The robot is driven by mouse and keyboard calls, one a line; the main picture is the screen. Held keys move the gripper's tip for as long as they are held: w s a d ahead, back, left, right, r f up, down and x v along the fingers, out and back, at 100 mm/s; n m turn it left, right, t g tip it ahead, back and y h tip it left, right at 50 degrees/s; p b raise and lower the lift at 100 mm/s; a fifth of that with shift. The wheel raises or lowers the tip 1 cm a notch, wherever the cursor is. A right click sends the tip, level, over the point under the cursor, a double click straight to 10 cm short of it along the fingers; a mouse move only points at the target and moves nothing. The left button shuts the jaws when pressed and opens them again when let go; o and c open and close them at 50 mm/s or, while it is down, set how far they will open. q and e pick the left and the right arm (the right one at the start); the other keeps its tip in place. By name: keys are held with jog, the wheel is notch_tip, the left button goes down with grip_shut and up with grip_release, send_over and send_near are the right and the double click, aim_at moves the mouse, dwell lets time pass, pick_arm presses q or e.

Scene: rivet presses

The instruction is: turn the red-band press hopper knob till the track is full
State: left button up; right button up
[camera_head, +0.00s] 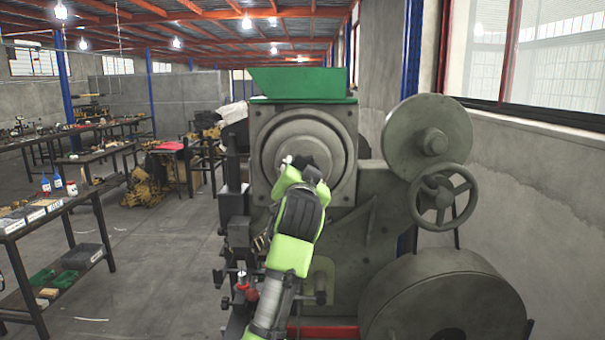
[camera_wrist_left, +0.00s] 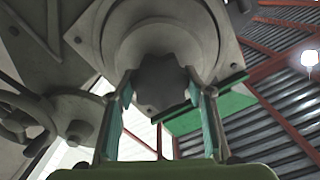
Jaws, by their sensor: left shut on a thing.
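The press (camera_head: 345,225) is grey and stands ahead of me, with a green hopper (camera_head: 298,82) on top. A red band (camera_head: 325,331) shows low at its base. The round hopper face (camera_head: 262,145) has stepped rings with the knob at its centre. My left gripper (camera_head: 306,170) is at that centre and hides most of the knob in the head view. In the left wrist view the dark lobed knob (camera_wrist_left: 161,84) sits between the two fingers of my left gripper (camera_wrist_left: 162,96), which is shut on it. I cannot make out the track's fill. My right gripper is not in view.
A handwheel (camera_head: 443,197) and a large flywheel (camera_head: 445,305) stand at the press's right side. A workbench with bottles and boxes (camera_head: 30,215) is at the left. The floor (camera_head: 150,265) between bench and press is mostly clear.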

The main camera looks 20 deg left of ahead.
pick_arm(q)
jog(key=shift+f, duration=0.15)
jog(key=o, duration=1.1)
jog(key=shift+o, duration=0.2)
jog(key=v, duration=1.2)
